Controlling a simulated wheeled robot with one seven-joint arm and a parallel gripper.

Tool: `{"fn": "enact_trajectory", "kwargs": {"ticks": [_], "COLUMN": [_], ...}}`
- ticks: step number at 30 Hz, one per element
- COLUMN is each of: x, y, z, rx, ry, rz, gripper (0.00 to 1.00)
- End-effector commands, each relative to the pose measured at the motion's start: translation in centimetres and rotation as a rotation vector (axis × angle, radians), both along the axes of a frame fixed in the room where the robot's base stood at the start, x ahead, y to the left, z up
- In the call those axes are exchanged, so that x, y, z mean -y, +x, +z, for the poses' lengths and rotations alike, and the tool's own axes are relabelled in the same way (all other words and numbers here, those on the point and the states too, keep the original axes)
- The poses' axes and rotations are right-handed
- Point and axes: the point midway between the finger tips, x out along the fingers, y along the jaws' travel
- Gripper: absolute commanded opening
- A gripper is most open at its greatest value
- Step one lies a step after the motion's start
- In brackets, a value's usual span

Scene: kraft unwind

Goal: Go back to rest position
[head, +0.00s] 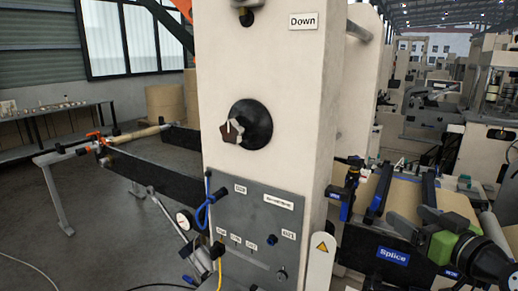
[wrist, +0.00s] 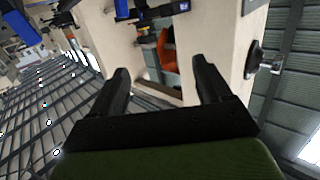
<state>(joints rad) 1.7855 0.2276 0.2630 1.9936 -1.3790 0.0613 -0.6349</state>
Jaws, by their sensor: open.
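My gripper (wrist: 160,72) shows in the wrist view with its two black fingers spread wide apart and nothing between them. The green part below the fingers is mine. In the head view, a green and black part of my arm shows at the lower right, in front of the machine. The fingers cannot be clearly made out there.
A cream machine column (head: 262,60) fills the middle, with a black knob (head: 247,124) and a grey control panel (head: 262,215) below. A blue "Splice" label (head: 393,256) is near my arm. A bench (head: 60,118) stands far left; open floor lies front left.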

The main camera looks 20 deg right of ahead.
Motion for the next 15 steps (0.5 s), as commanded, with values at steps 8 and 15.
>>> {"fn": "enact_trajectory", "kwargs": {"ticks": [8, 15], "x": [-6.7, -16.1], "y": [4.6, 6.4], "z": [-2.8, -6.2], "rx": [-0.215, -0.493], "ry": [0.022, 0.011], "rz": [0.104, 0.188], "gripper": [0.78, 0.78]}}
